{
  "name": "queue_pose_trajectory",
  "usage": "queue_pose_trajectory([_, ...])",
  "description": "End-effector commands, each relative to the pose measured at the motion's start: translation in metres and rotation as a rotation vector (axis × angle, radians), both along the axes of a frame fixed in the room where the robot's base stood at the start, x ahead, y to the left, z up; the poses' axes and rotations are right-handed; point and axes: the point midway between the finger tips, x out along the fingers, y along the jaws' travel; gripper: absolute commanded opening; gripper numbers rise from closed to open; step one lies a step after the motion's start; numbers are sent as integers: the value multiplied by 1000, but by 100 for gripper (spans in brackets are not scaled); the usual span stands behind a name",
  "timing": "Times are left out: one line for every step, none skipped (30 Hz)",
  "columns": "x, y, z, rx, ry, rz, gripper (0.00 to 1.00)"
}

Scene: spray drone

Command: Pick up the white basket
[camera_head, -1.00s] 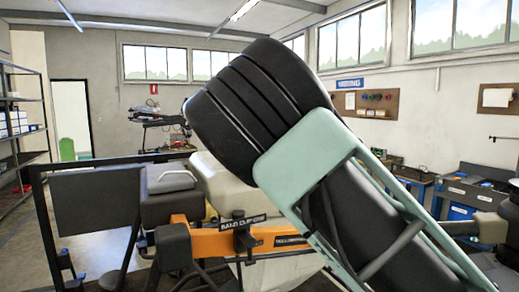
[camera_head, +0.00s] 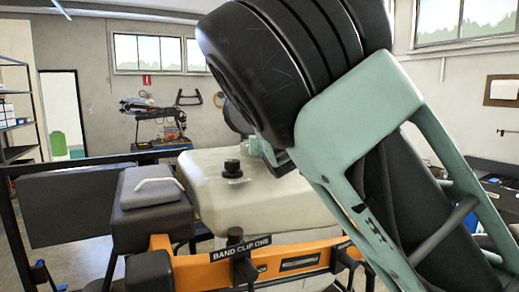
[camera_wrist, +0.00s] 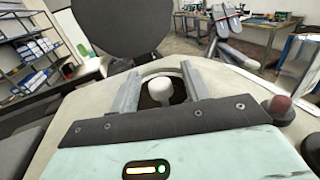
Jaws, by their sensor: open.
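In the wrist view, a pale rounded piece (camera_wrist: 161,88) stands in a dark round opening with a light rim, in the top of the cream tank (camera_wrist: 240,90). It may be part of the white basket, but I cannot tell for sure. My gripper (camera_wrist: 160,71) is open, with one grey finger on each side of this piece. I cannot tell whether the fingers touch it. In the head view, the cream tank (camera_head: 205,200) sits above an orange frame. My arm hides the opening, the white piece and most of my gripper there.
A large dark disc (camera_wrist: 120,28) rises behind the opening in the wrist view. A black cap (camera_head: 232,168) sits on the tank. The orange bar (camera_head: 200,270) and a dark box (camera_head: 150,215) stand near the tank. A workbench (camera_head: 160,145) is farther back.

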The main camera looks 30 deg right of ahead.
Motion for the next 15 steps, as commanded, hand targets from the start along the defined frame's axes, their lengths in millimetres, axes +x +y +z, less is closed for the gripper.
queue_pose_trajectory([-1, 0, 0, 0, 0, 0, 47])
queue_pose_trajectory([-1, 0, 0, 0, 0, 0, 47])
queue_pose_trajectory([-1, 0, 0, 0, 0, 0, 47])
queue_pose_trajectory([-1, 0, 0, 0, 0, 0, 47])
queue_pose_trajectory([-1, 0, 0, 0, 0, 0, 47])
queue_pose_trajectory([-1, 0, 0, 0, 0, 0, 47])
queue_pose_trajectory([-1, 0, 0, 0, 0, 0, 47])
queue_pose_trajectory([-1, 0, 0, 0, 0, 0, 41])
queue_pose_trajectory([-1, 0, 0, 0, 0, 0, 30])
queue_pose_trajectory([-1, 0, 0, 0, 0, 0, 22])
queue_pose_trajectory([-1, 0, 0, 0, 0, 0, 14])
queue_pose_trajectory([0, 0, 0, 0, 0, 0, 3])
queue_pose_trajectory([0, 0, 0, 0, 0, 0, 0])
queue_pose_trajectory([0, 0, 0, 0, 0, 0, 0])
queue_pose_trajectory([0, 0, 0, 0, 0, 0, 0])
